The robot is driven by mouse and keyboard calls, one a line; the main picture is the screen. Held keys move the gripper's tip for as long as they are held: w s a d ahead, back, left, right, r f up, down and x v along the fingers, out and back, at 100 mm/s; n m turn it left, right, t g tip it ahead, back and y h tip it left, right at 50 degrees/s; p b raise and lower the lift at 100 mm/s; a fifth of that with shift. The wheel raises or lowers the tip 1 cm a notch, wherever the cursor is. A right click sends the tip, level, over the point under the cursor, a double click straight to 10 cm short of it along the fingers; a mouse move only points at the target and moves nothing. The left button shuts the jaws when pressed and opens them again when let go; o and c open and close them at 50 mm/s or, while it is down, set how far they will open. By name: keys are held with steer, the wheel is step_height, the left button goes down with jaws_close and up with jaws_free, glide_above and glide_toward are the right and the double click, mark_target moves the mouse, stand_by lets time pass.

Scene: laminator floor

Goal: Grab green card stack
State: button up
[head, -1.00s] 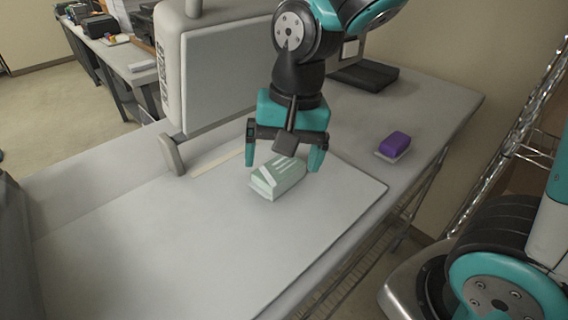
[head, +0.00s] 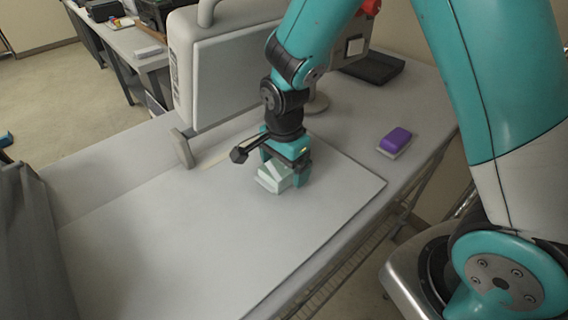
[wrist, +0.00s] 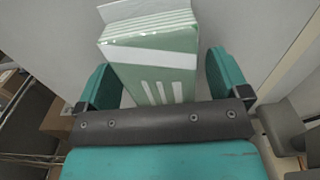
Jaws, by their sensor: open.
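The green card stack (head: 272,178) is pale green with white bands and lies on the white board of the table. My gripper (head: 284,172) is lowered over it, with a finger at either side. The wrist view shows the stack (wrist: 152,62) between the two teal fingers of my gripper (wrist: 168,82). The fingers are open, and a gap shows between the stack and the right finger. The left finger is close beside the stack; I cannot tell whether it touches. My gripper hides part of the stack in the head view.
A purple block (head: 395,139) sits to the right on the table. A large pale machine panel (head: 222,75) stands close behind the stack at left. A black flat case (head: 372,68) lies at the back right. The white board's front (head: 190,250) is clear.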

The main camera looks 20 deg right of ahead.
steer(key=shift+f, duration=0.15)
steer(key=c, duration=1.1)
